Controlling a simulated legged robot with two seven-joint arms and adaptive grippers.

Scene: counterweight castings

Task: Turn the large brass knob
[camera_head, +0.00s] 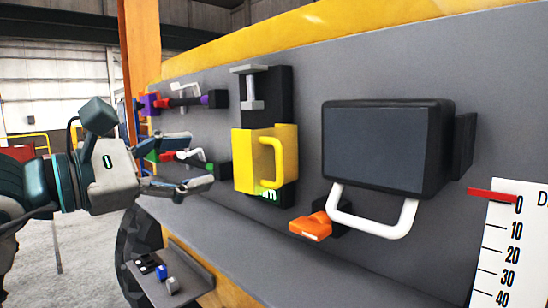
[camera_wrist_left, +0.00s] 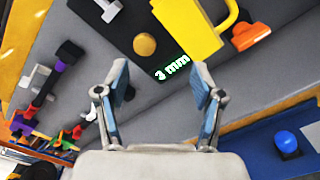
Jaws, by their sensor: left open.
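The brass knob (camera_wrist_left: 144,45) shows in the left wrist view as a round gold disc on a black panel (camera_wrist_left: 118,28). It sits beside a green readout (camera_wrist_left: 171,67) that says "3 mm" and a yellow block with a handle (camera_wrist_left: 203,30). In the head view I cannot see the knob; the yellow block (camera_head: 252,160) stands out from the same panel (camera_head: 265,95). My left gripper (camera_head: 200,162) is open and empty, left of the yellow block. In the left wrist view its fingers (camera_wrist_left: 158,78) are apart, with the knob beyond them, slightly left of centre. My right gripper is not in view.
A dark screen (camera_head: 380,145) with a white handle (camera_head: 372,224) stands out at right, above an orange knob (camera_head: 312,226). Purple, red and green fittings (camera_head: 185,102) lie left on the grey wall. A lower tray holds a blue button (camera_head: 161,271).

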